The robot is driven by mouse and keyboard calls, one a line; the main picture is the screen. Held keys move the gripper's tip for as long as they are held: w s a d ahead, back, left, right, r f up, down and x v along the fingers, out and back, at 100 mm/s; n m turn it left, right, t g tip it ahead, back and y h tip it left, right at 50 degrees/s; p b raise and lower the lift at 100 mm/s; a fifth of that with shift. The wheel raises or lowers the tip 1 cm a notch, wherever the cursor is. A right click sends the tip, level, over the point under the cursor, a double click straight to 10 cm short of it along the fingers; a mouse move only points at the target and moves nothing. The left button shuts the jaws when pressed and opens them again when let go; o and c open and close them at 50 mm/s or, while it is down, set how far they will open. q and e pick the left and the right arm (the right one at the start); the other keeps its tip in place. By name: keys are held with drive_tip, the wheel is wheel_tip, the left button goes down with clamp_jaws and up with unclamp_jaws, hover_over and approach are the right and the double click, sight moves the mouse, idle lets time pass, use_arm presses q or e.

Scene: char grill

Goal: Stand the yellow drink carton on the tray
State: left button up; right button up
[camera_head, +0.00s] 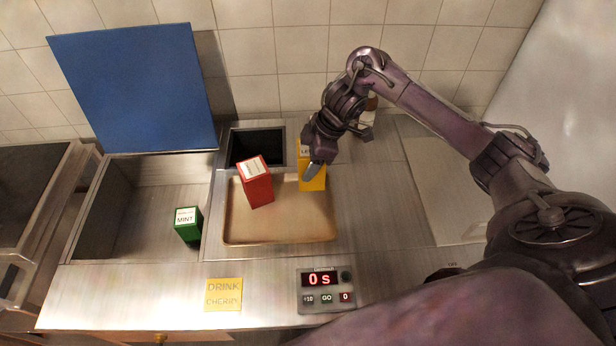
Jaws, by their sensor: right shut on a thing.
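The yellow drink carton (307,182) is upright at the back right part of the tan tray (285,229). My right gripper (318,162) is shut on it near its top and hides part of its right side. I cannot tell whether the carton's base touches the tray. A red carton (258,188) stands on the left part of the tray, apart from the yellow one. My left gripper is not in view.
A green carton marked MINT (188,224) stands in the left metal bay. A dark square well (257,146) lies behind the tray. A yellow note (223,295) and a timer reading 0 s (325,291) are in front. The tray's front is clear.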

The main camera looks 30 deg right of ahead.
drive_tip(key=shift+f, duration=2.85)
drive_tip(key=shift+f, duration=0.1)
drive_tip(key=o, duration=1.2)
drive_tip(key=v, duration=1.2)
drive_tip(key=shift+s+p, duration=0.1)
drive_tip(key=shift+p, duration=0.25)
